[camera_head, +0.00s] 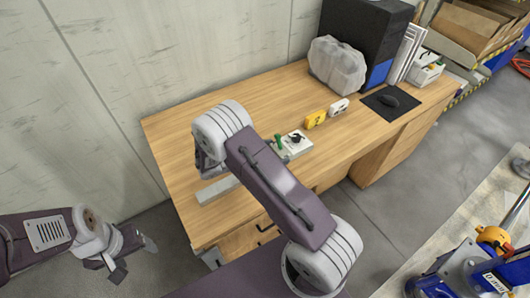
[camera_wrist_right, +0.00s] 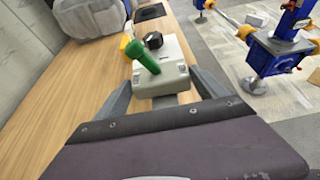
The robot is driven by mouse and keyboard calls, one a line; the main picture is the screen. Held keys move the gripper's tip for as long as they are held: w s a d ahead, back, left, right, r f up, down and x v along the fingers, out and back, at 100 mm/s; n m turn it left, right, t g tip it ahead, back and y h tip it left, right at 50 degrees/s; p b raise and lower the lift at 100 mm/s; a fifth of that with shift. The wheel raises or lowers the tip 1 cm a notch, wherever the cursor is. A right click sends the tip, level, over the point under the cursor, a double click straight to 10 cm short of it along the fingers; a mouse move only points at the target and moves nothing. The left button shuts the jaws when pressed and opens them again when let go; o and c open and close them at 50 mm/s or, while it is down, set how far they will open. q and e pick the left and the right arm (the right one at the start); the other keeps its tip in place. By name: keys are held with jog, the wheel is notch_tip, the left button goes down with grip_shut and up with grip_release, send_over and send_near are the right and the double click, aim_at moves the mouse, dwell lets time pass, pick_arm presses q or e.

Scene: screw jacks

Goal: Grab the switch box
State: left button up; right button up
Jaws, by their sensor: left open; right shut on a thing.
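The switch box is a small light grey box (camera_head: 298,146) with a green lever and a black knob, at the desk's front part in the head view. In the right wrist view the switch box (camera_wrist_right: 172,75) sits between the two fingers of my right gripper (camera_wrist_right: 163,83), which is shut on it. I cannot tell whether the box touches the desk. My left gripper (camera_head: 120,262) is open and empty, low at the left, away from the desk.
The wooden desk (camera_head: 170,150) also holds yellow (camera_head: 316,119) and white (camera_head: 338,107) small items, a wrapped grey bundle (camera_head: 337,66), a dark case (camera_head: 365,30) and a mouse on a black pad (camera_head: 378,107). A blue screw jack (camera_head: 460,270) stands at lower right.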

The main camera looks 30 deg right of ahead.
jog(key=s+d+r, duration=0.1)
jog(key=s, duration=0.1)
jog(key=s+d+r, duration=0.1)
jog(key=s+r, duration=0.1)
jog(key=s+d+r, duration=0.1)
jog(key=s, duration=0.1)
jog(key=shift+s+d+r, duration=0.25)
